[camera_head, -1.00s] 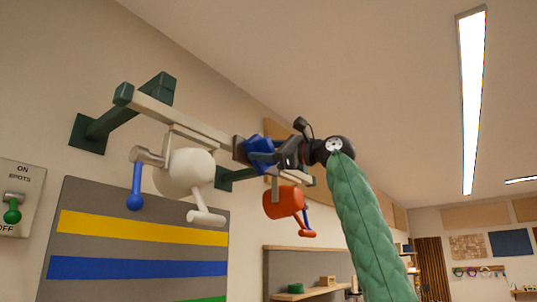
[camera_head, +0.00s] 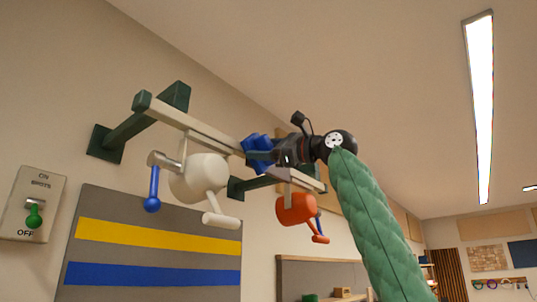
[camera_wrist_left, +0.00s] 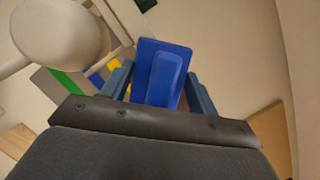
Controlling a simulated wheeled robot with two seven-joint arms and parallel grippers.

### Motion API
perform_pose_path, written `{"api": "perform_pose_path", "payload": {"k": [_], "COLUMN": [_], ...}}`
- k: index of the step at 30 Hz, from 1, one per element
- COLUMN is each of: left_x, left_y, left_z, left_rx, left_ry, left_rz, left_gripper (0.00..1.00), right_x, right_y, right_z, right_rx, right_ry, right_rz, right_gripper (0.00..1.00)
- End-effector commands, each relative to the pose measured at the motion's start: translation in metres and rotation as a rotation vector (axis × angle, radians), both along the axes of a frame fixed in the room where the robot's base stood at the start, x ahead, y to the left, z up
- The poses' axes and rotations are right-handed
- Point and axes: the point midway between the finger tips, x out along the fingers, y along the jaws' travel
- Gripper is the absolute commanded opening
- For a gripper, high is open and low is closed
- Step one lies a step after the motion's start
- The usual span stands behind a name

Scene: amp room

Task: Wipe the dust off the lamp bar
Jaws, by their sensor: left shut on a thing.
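The lamp bar (camera_head: 180,120) is a long cream beam on dark green wall brackets, high on the wall in the head view. My left gripper (camera_head: 270,154) is shut on a blue pad (camera_head: 254,143) at the bar's middle. The pad looks to be against the bar, but contact is unclear. In the left wrist view, the blue pad (camera_wrist_left: 160,72) sits between the fingers of my left gripper (camera_wrist_left: 158,88). The pad and gripper hide part of the bar; no dust is clear on its visible part. My right gripper is out of view.
A white lamp (camera_head: 199,178) hangs left of my gripper, close by, and fills the upper left of the wrist view (camera_wrist_left: 60,35). A red lamp (camera_head: 296,208) hangs below right. A spot switch (camera_head: 34,214) and striped panel (camera_head: 160,255) are on the wall.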

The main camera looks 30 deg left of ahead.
Motion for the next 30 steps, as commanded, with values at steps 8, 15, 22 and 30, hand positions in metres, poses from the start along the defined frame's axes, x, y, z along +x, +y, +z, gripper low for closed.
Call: {"api": "perform_pose_path", "payload": {"k": [8, 15, 22, 30], "left_x": [-0.001, -0.001, -0.002, -0.004], "left_y": [0.000, -0.011, -0.030, -0.051], "left_z": [0.000, 0.000, 0.000, 0.001], "left_rx": [0.000, 0.000, 0.001, 0.000], "left_ry": [0.000, -0.001, 0.000, -0.001], "left_rz": [0.000, -0.002, -0.002, -0.002], "left_gripper": [0.35, 0.35, 0.35, 0.35], "right_x": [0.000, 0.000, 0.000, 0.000], "right_y": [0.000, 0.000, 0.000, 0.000], "right_z": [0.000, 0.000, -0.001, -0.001], "right_rx": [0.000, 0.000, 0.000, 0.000], "right_ry": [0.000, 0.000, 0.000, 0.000], "right_rz": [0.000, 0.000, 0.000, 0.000], "right_gripper": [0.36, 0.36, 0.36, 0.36]}}
